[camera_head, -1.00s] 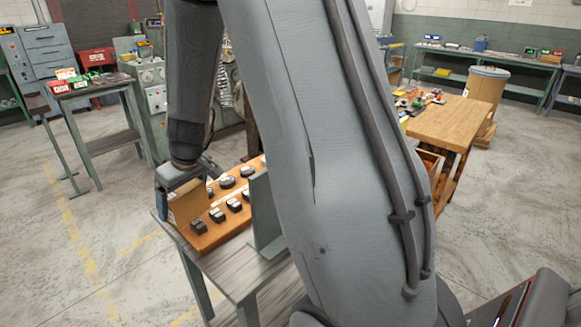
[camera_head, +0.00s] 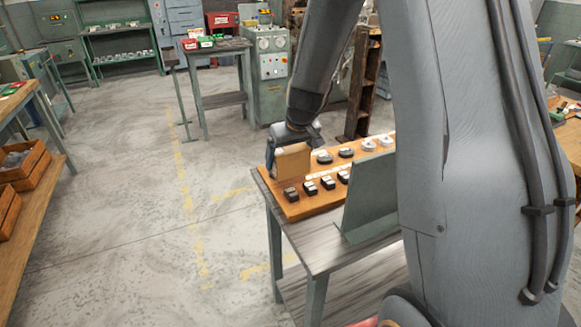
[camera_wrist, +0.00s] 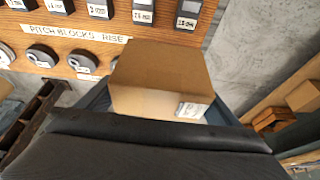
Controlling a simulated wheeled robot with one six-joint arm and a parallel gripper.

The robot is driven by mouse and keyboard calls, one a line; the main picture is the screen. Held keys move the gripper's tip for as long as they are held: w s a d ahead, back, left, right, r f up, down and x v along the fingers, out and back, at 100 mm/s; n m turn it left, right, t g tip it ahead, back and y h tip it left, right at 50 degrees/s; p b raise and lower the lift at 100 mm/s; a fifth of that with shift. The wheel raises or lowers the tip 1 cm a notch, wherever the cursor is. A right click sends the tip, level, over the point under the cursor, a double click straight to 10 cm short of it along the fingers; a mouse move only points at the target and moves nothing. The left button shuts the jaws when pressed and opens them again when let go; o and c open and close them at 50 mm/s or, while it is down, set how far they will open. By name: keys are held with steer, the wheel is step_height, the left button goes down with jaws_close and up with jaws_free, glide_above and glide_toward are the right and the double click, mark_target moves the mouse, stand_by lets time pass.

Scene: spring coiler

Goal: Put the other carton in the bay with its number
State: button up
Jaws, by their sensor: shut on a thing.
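A brown cardboard carton (camera_head: 293,162) is held in my gripper (camera_head: 274,157), over the left end of the wooden block board on the grey table. In the wrist view the carton (camera_wrist: 160,75) sits between the jaws of my gripper (camera_wrist: 158,100), which are shut on its sides. A small white label (camera_wrist: 192,109) is on its near face; its print is too small to read. I cannot make out a numbered bay in these views.
The board (camera_head: 285,206) carries rows of dark and grey blocks; its strip reads "PITCH BLOCKS RISE" (camera_wrist: 75,32). A green upright plate (camera_head: 368,195) stands on the grey table (camera_head: 325,252). A bench with wooden crates (camera_head: 22,165) is at left. Open floor lies between.

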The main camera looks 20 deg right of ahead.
mark_target(288, 168)
steer(key=shift+f, duration=1.9)
steer(key=shift+f+b, duration=0.15)
steer(key=shift+b, duration=0.15)
steer(key=o, duration=1.4)
